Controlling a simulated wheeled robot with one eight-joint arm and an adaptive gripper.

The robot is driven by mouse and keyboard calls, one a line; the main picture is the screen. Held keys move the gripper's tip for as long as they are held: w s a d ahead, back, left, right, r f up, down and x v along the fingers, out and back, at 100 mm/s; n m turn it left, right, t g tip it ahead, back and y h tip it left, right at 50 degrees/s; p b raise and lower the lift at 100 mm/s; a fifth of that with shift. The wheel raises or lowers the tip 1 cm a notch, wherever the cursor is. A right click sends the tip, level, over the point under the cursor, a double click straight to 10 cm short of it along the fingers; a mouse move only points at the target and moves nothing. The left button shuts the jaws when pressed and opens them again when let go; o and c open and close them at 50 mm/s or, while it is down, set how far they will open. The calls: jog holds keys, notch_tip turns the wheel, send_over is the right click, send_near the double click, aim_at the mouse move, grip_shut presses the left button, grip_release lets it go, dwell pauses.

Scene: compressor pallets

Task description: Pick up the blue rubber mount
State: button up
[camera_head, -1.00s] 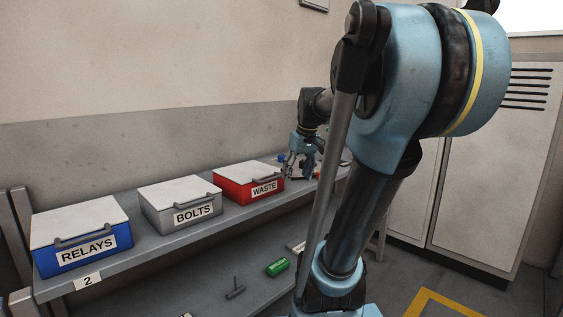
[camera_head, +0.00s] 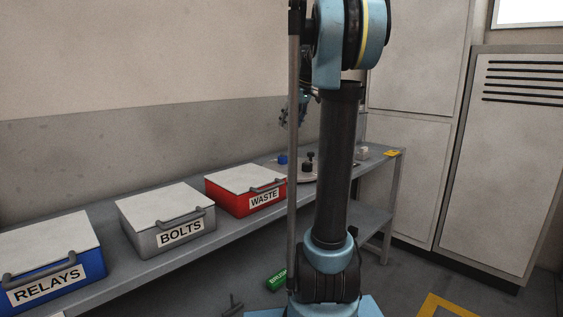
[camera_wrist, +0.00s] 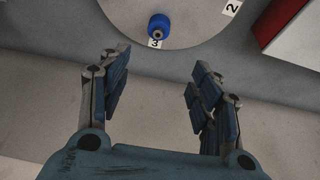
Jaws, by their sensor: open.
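The blue rubber mount (camera_wrist: 159,27) stands on a round grey plate (camera_wrist: 200,28), beside a small label with a 3, at the top of the wrist view. In the head view a small blue piece (camera_head: 282,159) shows on the bench behind the red box, and it looks like the mount. My gripper (camera_wrist: 162,62) is open, with nothing between its fingers. The mount lies beyond the fingertips, roughly in line with the gap between them. In the head view my gripper (camera_head: 291,122) hangs above the bench, partly hidden by my arm.
The red WASTE box (camera_head: 245,184) stands near the plate, with the grey BOLTS box (camera_head: 165,215) and blue RELAYS box (camera_head: 48,262) to its left. A black knobbed piece (camera_head: 309,160) stands near the blue piece.

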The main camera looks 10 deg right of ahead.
send_over(283, 155)
notch_tip(283, 155, down, 11)
jog(key=shift+s+d+r, duration=0.15)
jog(key=shift+r, duration=0.05)
jog(key=shift+d+x, duration=0.2)
jog(key=shift+x, duration=0.7)
jog(key=shift+d+x, duration=0.2)
jog(key=shift+x, duration=0.7)
jog(key=shift+d+x, duration=0.2)
jog(key=shift+x, duration=0.7)
jog(key=shift+s+a+f, duration=0.15)
jog(key=c, duration=1.2)
